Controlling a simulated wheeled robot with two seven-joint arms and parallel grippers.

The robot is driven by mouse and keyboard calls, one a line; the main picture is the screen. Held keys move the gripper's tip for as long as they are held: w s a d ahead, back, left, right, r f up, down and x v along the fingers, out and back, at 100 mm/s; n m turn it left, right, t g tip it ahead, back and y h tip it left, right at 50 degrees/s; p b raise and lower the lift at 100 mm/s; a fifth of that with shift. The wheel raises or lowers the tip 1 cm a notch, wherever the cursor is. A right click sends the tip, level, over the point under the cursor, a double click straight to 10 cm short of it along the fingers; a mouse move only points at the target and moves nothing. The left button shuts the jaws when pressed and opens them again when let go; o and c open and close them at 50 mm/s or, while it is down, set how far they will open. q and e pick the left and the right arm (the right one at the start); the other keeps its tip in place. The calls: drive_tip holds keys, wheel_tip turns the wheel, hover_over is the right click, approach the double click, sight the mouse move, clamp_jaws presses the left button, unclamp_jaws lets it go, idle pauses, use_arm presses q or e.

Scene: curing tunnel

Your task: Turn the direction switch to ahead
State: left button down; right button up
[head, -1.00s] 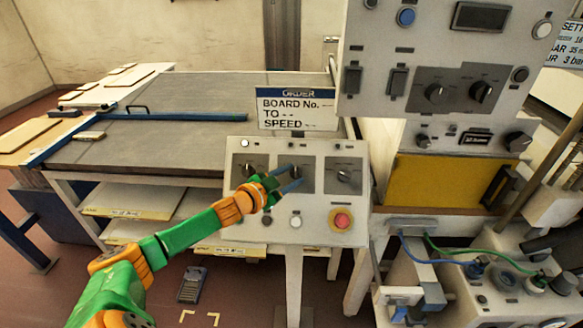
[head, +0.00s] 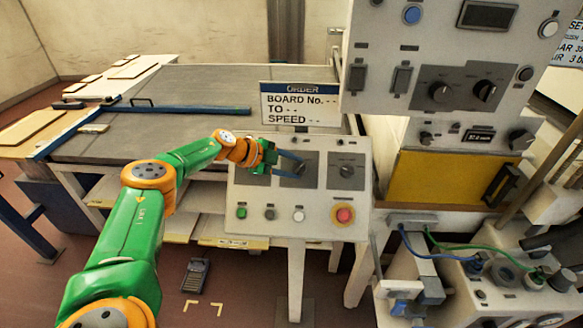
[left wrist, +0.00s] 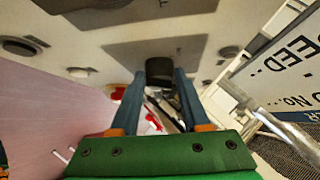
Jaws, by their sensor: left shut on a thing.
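A pale control panel (head: 320,218) carries three rotary switches on dark plates; their labels are too small to read. My left gripper (head: 298,168) reaches in from the left, and its blue fingers are shut on the black knob of the middle switch. In the left wrist view this middle switch knob (left wrist: 160,69) sits between the two fingertips (left wrist: 160,76). In the head view the fingers partly cover it, so its exact pointing is unclear. The right switch (head: 347,171) is clear of the gripper; the left switch is mostly hidden behind it. My right gripper is out of view.
Below the switches are a green button (head: 241,212), other buttons and a red emergency stop (head: 343,215). An order sign (head: 300,105) stands just above the panel. A larger control cabinet (head: 385,100) rises to the right. A conveyor table (head: 200,90) lies behind.

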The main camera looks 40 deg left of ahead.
use_arm(q)
drive_tip(key=shift+m+g, duration=0.6)
drive_tip(key=c, duration=0.7)
unclamp_jaws()
drive_tip(key=shift+d, duration=0.1)
drive_tip(key=o, duration=0.3)
drive_tip(key=shift+w+f, duration=0.1)
drive_tip(key=shift+w, duration=0.15)
drive_tip(key=v, duration=0.7)
